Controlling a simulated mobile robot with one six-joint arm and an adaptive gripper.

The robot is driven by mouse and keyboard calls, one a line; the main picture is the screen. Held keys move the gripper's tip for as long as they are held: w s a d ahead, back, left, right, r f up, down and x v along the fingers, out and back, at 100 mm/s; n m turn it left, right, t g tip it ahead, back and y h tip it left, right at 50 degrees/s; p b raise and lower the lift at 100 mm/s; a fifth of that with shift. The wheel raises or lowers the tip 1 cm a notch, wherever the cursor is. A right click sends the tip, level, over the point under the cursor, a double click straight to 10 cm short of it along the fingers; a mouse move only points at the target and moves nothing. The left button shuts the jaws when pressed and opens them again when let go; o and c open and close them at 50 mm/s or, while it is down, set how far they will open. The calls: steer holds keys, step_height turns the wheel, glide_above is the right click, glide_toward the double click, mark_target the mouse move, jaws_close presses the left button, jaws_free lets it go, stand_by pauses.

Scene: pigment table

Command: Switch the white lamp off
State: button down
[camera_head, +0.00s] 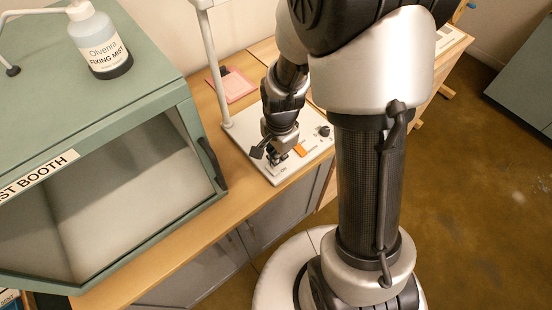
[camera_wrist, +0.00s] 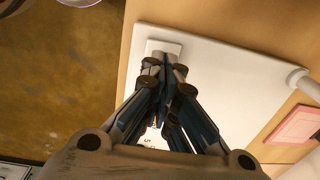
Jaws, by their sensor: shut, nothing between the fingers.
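The white lamp has a flat base plate (camera_head: 243,136) on the wooden table. Its thin white post (camera_head: 217,85) rises from the plate's left side, and its top leaves the picture. In the head view my gripper (camera_head: 272,156) points down at the plate's front part, beside small dark parts and an orange patch (camera_head: 300,149). In the wrist view my gripper (camera_wrist: 165,65) is shut and empty, its fingertips over or against a small pale block (camera_wrist: 163,46) at the base plate's (camera_wrist: 230,75) edge. I cannot tell contact or the switch position.
A green booth (camera_head: 150,125) with a spray bottle (camera_head: 98,42) on top stands left of the lamp. A pink pad (camera_head: 232,85) lies behind the post. A dark knob (camera_head: 324,131) sits at the plate's right. Open floor (camera_head: 470,190) lies to the right.

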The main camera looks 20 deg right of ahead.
step_height(320, 180, up, 12)
steer(key=w+p, duration=0.1)
steer(key=p, duration=0.2)
steer(key=shift+w+a+f+p, duration=0.15)
steer(key=shift+w+a+p, duration=0.05)
steer(key=shift+a+p, duration=0.15)
steer(key=s+a+r+n+t+b, duration=0.2)
steer(key=s+r+n+t, duration=0.2)
steer(key=s+r+n, duration=1)
steer(key=s, duration=0.2)
steer(key=shift+s+r, duration=0.15)
steer(key=shift+s, duration=0.2)
